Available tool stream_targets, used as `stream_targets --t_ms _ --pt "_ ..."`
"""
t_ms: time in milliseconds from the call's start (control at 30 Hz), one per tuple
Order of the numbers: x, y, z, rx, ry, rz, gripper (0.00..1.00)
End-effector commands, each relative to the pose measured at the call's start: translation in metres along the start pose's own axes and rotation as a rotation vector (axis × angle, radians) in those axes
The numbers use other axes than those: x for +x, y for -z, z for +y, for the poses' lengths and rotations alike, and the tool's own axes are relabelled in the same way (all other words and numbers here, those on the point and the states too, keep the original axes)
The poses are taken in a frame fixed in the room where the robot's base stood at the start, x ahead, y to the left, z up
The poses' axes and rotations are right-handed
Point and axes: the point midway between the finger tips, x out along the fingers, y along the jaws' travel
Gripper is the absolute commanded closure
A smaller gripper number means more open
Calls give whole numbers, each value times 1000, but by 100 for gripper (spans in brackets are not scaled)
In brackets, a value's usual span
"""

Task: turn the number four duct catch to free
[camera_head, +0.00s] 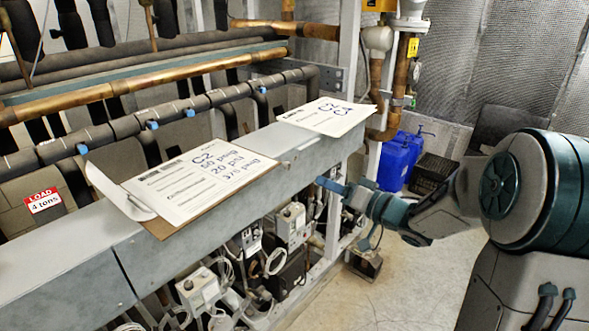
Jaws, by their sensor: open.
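The long grey duct (190,235) runs from the lower left to the middle of the view. Its side face is visible, with a seam near the left. I cannot make out a number four or a clear catch on it. A small light piece (285,165) sits at the top edge near the right clipboard; I cannot tell what it is. My gripper (342,212) is at the right end of the duct, its blue fingers apart and empty. The upper finger points at the duct's side face; I cannot tell if it touches. My gripper and arm may hide parts there.
A clipboard with a C2 sheet (200,180) and another sheet (328,115) lie on the duct. Copper and black pipes (100,95) run behind. Grey boxes and wiring (200,290) sit below. Blue jugs (398,160) stand beyond. Floor (420,290) is clear at lower right.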

Motion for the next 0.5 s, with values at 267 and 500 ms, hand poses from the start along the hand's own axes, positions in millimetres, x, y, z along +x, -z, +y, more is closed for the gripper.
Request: stream_targets --t_ms 267,500 --pt "62 0 -2 1 2 -3 59" --pt "101 1 -1 -1 -1 0 59"
